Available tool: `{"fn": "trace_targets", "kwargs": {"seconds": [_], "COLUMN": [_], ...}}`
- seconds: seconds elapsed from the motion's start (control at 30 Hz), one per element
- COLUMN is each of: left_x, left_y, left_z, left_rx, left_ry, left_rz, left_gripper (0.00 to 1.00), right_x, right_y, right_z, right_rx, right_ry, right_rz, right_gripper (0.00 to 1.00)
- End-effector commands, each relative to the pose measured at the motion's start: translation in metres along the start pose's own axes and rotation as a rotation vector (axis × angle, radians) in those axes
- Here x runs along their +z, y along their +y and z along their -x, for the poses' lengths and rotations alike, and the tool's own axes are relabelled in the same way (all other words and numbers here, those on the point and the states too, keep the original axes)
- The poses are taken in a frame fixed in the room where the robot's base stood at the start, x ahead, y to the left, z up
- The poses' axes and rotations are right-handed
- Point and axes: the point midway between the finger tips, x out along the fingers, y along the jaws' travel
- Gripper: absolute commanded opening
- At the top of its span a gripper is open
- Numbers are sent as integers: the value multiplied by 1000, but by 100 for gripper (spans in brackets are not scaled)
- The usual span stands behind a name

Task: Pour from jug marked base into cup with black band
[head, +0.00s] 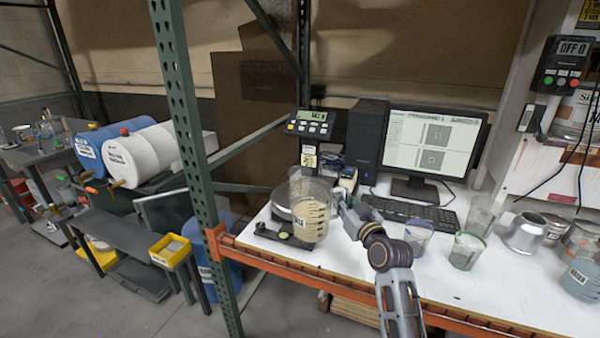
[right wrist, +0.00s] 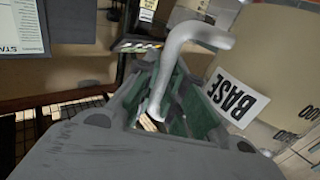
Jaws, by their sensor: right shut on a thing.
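The jug marked base (head: 312,220) is a clear graduated jug with beige contents, upright at the front right of the scale. Its BASE label (right wrist: 237,97) and pale curved handle (right wrist: 190,36) show in the right wrist view. My right gripper (head: 342,200) is shut on the handle from the right; its fingers (right wrist: 165,95) lie around it. I cannot tell whether the jug touches the table. Several clear cups stand to the right: one with a bluish band (head: 418,236), one with a green band (head: 466,252), and one behind (head: 484,213). I cannot make out a black band. My left gripper is out of view.
The scale (head: 283,236) with its display (head: 312,123) is behind the jug. A keyboard (head: 408,213) and monitor (head: 432,146) are at the back. Metal pitchers (head: 524,234) and a jug of bluish liquid (head: 580,277) stand at the right.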

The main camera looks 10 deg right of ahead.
Motion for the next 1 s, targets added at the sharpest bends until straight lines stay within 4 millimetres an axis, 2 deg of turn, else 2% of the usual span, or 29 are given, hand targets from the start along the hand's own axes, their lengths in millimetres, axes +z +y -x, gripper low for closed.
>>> {"fn": "trace_targets", "kwargs": {"seconds": [0.03, 0.6, 1.0], "left_x": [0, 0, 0], "left_y": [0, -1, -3], "left_z": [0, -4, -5], "left_rx": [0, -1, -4], "left_ry": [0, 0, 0], "left_rz": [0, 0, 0], "left_gripper": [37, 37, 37], "right_x": [-9, -63, -89], "right_y": [3, 39, 70], "right_z": [-3, -29, -44], "right_rx": [-1, -7, -3], "right_ry": [8, 7, 5], "right_rz": [1, 1, 2], "right_gripper": [0, 0, 0]}}
